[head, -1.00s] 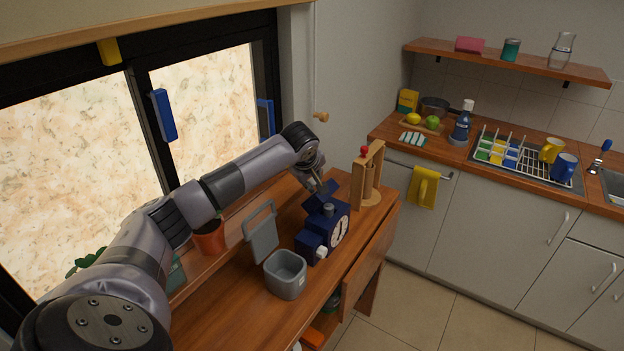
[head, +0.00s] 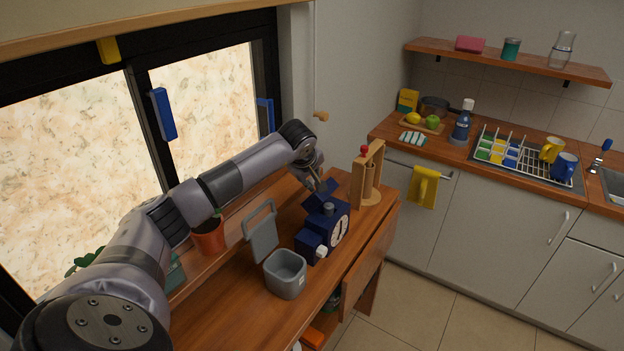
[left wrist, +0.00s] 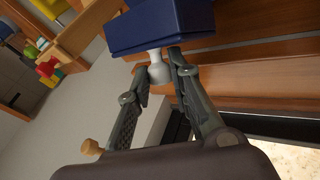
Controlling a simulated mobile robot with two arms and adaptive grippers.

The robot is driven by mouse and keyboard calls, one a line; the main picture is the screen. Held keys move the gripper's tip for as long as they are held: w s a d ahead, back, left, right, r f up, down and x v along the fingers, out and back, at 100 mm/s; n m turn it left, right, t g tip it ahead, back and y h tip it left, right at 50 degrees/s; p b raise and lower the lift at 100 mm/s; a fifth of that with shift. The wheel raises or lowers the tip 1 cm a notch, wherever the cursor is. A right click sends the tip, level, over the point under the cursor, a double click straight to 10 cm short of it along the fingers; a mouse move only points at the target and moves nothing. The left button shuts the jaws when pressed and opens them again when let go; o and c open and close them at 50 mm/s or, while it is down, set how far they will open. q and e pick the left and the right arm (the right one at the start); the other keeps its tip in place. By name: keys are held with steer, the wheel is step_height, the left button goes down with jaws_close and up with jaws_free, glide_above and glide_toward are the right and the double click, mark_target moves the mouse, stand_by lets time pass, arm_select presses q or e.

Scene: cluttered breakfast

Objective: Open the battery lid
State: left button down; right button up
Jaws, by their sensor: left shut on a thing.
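A navy blue clock-like device (head: 338,228) with a white round dial stands on the wooden desk. A blue flap, the battery lid (head: 316,201), is raised and tilted at its back upper side. My left gripper (head: 321,187) reaches down to the lid from behind. In the left wrist view, its fingers (left wrist: 166,56) close around a pale grey knob (left wrist: 157,68) beside a blue block-like part (left wrist: 160,24). The inside of the battery compartment is hidden. My right gripper is not in view.
A grey open bin (head: 285,276) and a smaller blue box (head: 310,246) with a white knob stand close in front. A wooden frame with a red ball (head: 364,150) stands just beyond the device. An orange pot (head: 209,238) is near the window.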

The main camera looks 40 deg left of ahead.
arm_select(q)
steer(key=shift+s+a+f+n+t+h+b, duration=0.15)
steer(key=shift+a+f+n+h+b, duration=0.3)
steer(key=shift+a+h+b, duration=0.8)
steer(key=shift+s+a+f+n+t+h+b, duration=0.15)
steer(key=shift+a+f+n+h+b, duration=0.45)
steer(key=shift+h+b, duration=0.7)
steer(key=shift+a+f+n+t+h+b, duration=0.2)
steer(key=shift+a+f+h+b, duration=0.2)
steer(key=shift+a+h+b, duration=0.9)
steer(key=shift+d+y, duration=0.15)
steer(key=shift+y, duration=0.2)
steer(key=c, duration=1.5)
jaws_free()
steer(key=shift+o, duration=0.2)
step_height(320, 180, up, 10)
